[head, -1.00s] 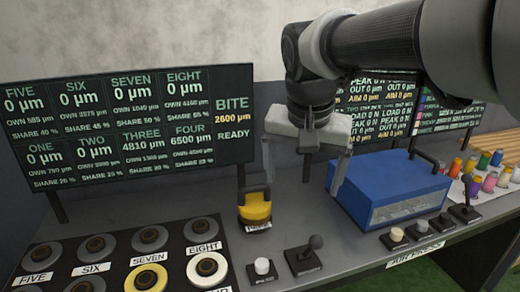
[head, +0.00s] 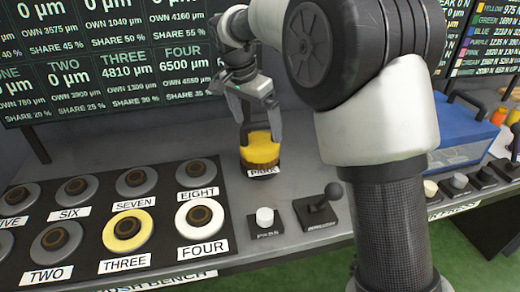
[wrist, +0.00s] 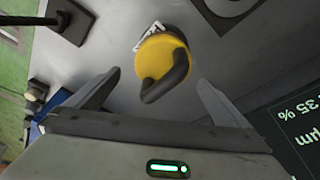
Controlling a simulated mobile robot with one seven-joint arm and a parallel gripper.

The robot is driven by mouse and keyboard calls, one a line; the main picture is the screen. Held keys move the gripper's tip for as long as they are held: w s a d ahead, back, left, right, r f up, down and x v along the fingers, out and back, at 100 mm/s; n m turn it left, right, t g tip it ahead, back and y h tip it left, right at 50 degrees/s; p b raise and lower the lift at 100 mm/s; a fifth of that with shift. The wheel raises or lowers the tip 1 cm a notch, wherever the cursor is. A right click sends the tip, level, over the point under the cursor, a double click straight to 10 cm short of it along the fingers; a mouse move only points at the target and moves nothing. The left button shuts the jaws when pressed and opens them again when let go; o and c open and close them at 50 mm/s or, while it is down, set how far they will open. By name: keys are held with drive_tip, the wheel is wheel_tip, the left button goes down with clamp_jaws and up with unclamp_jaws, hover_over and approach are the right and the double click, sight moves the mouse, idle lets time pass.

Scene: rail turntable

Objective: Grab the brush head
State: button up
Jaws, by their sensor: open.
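The brush head (head: 260,150) is a round yellow block with a dark lower part and a black loop handle on top. It stands upright on the grey bench behind a white label. My gripper (head: 257,118) is open and empty above it, its fingers pointing down on either side of the handle in the head view. In the wrist view the brush head (wrist: 163,60) and its dark handle lie ahead of the open fingers (wrist: 158,92), roughly centred between them. The fingers appear apart from the handle; the exact height gap is hard to tell.
A black panel with labelled round pads, THREE yellow (head: 128,230) and FOUR white (head: 201,217), lies to the left. A white button (head: 265,218) and a lever (head: 318,207) stand in front. A blue box (head: 465,125) is to the right. Display screens (head: 105,55) rise behind.

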sight(259, 142)
drive_tip(key=x, duration=0.3)
drive_tip(key=shift+f, duration=0.25)
drive_tip(key=shift+a+b+x, duration=0.15)
drive_tip(key=shift+b+x, duration=0.4)
drive_tip(key=shift+x, duration=0.8)
drive_tip(key=shift+a+b+x, duration=0.1)
drive_tip(key=shift+b+x, duration=0.4)
drive_tip(key=shift+x, duration=0.8)
drive_tip(key=shift+c, duration=0.4)
drive_tip(key=c, duration=1.4)
drive_tip(key=shift+w+r, duration=0.1)
drive_tip(key=c, duration=0.3)
drive_tip(key=shift+r, duration=0.1)
